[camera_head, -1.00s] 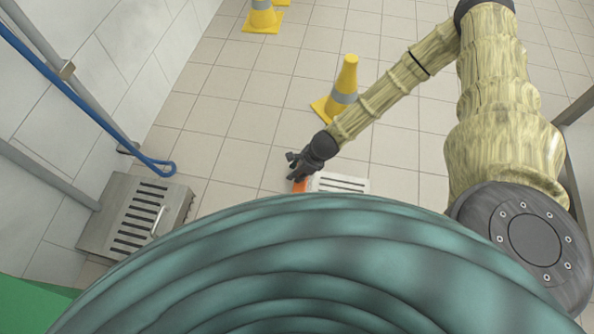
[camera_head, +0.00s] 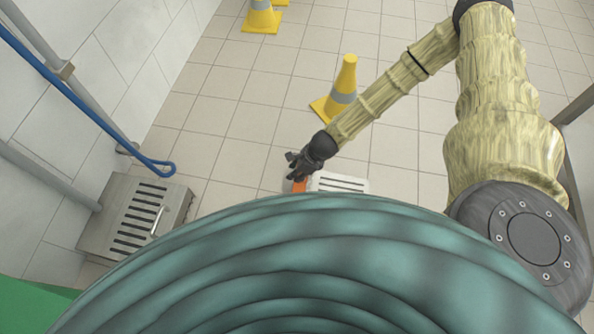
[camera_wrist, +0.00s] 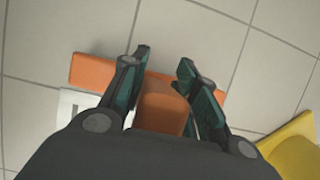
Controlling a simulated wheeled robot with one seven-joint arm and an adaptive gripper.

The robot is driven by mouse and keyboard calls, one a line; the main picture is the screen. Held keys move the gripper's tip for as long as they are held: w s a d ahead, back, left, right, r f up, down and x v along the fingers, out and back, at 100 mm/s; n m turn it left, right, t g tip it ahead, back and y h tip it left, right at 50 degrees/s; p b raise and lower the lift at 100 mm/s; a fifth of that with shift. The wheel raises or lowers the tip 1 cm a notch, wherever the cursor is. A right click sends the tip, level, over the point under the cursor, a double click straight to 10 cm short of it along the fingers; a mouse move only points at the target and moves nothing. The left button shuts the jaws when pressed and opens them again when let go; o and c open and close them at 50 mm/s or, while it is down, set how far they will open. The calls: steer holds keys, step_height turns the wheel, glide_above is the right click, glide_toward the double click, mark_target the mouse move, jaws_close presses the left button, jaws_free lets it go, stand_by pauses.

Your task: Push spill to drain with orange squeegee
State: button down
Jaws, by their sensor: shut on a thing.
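The orange squeegee (camera_wrist: 92,72) shows in the wrist view as a flat bar lying across the tiles, with a thick orange handle (camera_wrist: 163,104) between my fingers. My gripper (camera_wrist: 166,75) is shut on that handle. In the head view, my gripper (camera_head: 300,166) is low over the floor, with a small bit of orange (camera_head: 299,186) beneath it. A white slotted drain grate (camera_head: 340,183) lies just right of the squeegee, partly hidden by my green body. A pale slotted edge (camera_wrist: 72,104) shows beside the bar in the wrist view. I see no spill clearly.
A yellow cone (camera_head: 342,92) stands near my forearm, and more cones (camera_head: 262,16) stand at the back. A steel slotted box (camera_head: 140,215) sits by the left wall, below a blue hose (camera_head: 90,112). The tiles between are clear.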

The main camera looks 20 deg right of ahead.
steer(key=shift+d, duration=0.1)
stand_by(0.3)
steer(key=shift+r+p, duration=2.9)
steer(key=shift+r, duration=0.65)
